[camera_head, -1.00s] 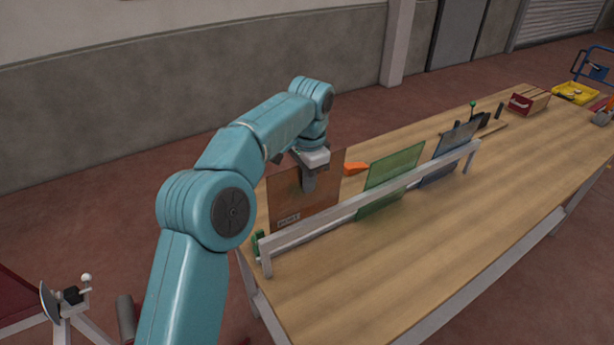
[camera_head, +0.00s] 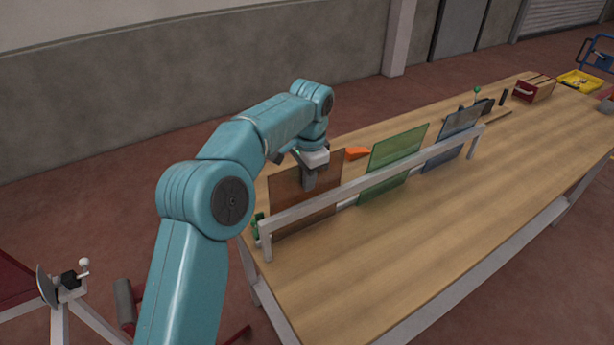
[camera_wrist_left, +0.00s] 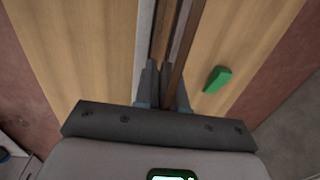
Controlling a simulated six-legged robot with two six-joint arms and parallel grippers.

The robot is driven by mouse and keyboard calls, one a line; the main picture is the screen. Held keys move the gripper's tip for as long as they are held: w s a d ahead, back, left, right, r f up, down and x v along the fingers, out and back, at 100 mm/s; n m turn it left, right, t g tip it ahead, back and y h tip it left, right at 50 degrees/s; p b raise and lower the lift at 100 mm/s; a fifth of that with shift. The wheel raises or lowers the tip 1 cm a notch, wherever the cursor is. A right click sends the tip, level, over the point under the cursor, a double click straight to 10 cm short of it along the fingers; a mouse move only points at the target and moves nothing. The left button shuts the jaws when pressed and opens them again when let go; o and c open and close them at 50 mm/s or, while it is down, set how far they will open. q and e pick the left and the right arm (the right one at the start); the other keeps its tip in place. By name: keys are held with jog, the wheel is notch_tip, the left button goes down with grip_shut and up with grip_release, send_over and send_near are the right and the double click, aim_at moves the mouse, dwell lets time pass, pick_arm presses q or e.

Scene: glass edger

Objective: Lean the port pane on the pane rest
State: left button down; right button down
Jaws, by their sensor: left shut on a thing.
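A brown see-through pane (camera_head: 328,183) stands nearly upright behind the white rail of the pane rest (camera_head: 340,189), at its near left end. My left gripper (camera_head: 309,182) is shut on the pane's upper part, coming down from above. In the left wrist view the pane (camera_wrist_left: 187,45) shows as a thin edge running between my fingers (camera_wrist_left: 166,92). I cannot tell whether the pane touches the rail. A green pane (camera_head: 397,152) and a blue pane (camera_head: 452,141) lean on the same rest further right. My right gripper is not in view.
An orange wedge (camera_head: 357,153) lies behind the panes. A green wedge (camera_wrist_left: 217,79) lies beside the pane in the left wrist view. A red box (camera_head: 534,89) and a yellow tray (camera_head: 579,82) are at the far end. The wooden table (camera_head: 420,235) is clear in front of the rest.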

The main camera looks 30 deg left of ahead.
pick_arm(q)
jog(key=shift+s+r, duration=0.1)
jog(key=shift+r, duration=0.1)
jog(key=shift+f, duration=0.15)
jog(key=shift+f, duration=0.1)
jog(key=shift+f, duration=0.35)
jog(key=c, duration=1.1)
grip_release()
jog(key=shift+f, duration=0.15)
